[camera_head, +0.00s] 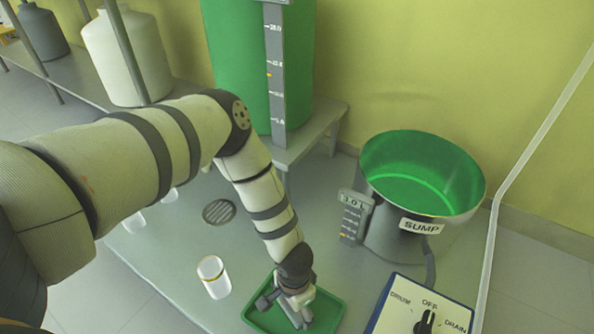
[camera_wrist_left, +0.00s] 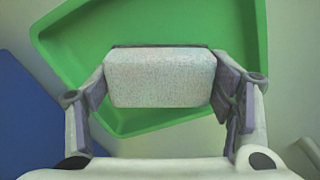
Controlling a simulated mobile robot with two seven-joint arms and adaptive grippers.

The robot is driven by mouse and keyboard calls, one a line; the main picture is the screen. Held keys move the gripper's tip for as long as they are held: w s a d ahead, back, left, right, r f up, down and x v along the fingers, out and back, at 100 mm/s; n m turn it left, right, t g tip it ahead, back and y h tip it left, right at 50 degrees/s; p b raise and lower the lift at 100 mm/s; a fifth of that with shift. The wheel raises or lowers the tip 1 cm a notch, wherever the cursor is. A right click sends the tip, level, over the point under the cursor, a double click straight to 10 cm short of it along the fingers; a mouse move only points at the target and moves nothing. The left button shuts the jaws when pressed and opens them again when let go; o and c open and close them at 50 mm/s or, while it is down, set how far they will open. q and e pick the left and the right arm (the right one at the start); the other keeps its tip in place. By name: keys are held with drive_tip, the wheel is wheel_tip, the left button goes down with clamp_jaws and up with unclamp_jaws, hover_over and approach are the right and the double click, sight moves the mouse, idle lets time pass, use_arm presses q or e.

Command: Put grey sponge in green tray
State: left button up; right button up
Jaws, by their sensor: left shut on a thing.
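The grey sponge (camera_wrist_left: 160,78) is a pale speckled block in the left wrist view, held between the two fingers of my left gripper (camera_wrist_left: 162,85). The green tray (camera_wrist_left: 95,35) lies behind and below the sponge in that view. In the head view the green tray (camera_head: 258,318) is at the bottom centre, and my left gripper (camera_head: 295,302) points down over it. The sponge is hidden or too small to make out in the head view. I cannot tell whether the sponge touches the tray floor. My right gripper is not in view.
A white cup-like vessel (camera_head: 213,277) stands left of the tray. A metal sump pot (camera_head: 400,222) with green inside is at the right. A control box (camera_head: 400,308) with a knob is right of the tray. A round drain (camera_head: 218,212) lies behind.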

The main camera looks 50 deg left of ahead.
use_arm(q)
drive_tip(key=shift+s+f, duration=0.1)
drive_tip(key=shift+f, duration=0.85)
drive_tip(key=shift+f+b, duration=0.2)
drive_tip(key=shift+b, duration=0.1)
drive_tip(key=o, duration=1.4)
drive_tip(key=shift+r, duration=0.1)
